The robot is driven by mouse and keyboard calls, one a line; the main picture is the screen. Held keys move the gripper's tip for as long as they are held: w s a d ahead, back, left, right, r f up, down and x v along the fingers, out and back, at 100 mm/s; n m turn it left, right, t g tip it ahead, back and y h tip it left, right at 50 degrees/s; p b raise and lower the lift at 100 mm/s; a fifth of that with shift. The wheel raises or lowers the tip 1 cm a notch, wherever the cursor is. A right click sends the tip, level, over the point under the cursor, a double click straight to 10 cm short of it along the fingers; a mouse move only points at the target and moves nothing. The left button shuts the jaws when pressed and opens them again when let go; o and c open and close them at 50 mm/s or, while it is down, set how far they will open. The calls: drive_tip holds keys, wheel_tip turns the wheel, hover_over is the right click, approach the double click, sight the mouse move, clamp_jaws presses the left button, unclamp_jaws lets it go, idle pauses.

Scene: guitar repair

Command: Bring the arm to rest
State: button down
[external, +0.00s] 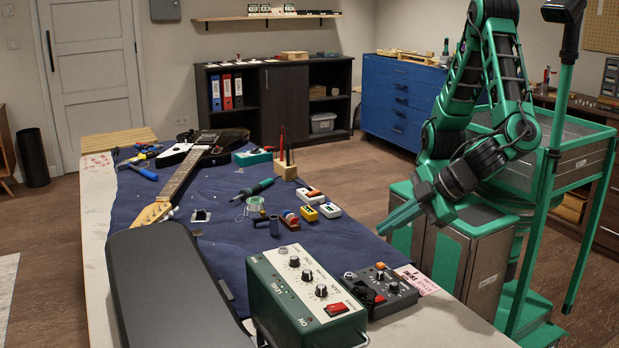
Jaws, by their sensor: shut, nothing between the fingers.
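My arm is green and black and rises at the right of the external view, folded down toward the bench. My gripper (392,223) is at its lower end, pointing left and downward near the right edge of the workbench (443,318). The fingers are together and nothing shows between them. The gripper is apart from the small objects on the blue mat (225,230).
An electric guitar (178,182) lies on the mat. A dark case (165,285), a green amplifier box (306,300) and a black pedal (378,289) stand at the near end. A blue drawer cabinet (398,103) stands behind.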

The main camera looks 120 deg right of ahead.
drive_tip(key=s+d+r+m+g+y, duration=0.1)
drive_tip(key=s+d+r+m+g, duration=0.15)
drive_tip(key=d, duration=1.05)
drive_tip(key=s+d+r+m+g+y, duration=0.1)
drive_tip(key=d+r+g, duration=0.2)
drive_tip(key=d, duration=1.1)
drive_tip(key=s+d+y, duration=0.1)
drive_tip(key=s+d, duration=0.2)
drive_tip(key=s, duration=0.4)
drive_tip(key=s+d+r+m+y, duration=0.1)
drive_tip(key=s+d, duration=0.3)
drive_tip(key=s, duration=0.4)
drive_tip(key=s+d+r+m+y, duration=0.1)
drive_tip(key=s+d+y, duration=0.2)
drive_tip(key=s, duration=0.4)
drive_tip(key=shift+s+d+g, duration=0.2)
drive_tip(key=shift+d+g, duration=0.15)
drive_tip(key=shift+d, duration=0.4)
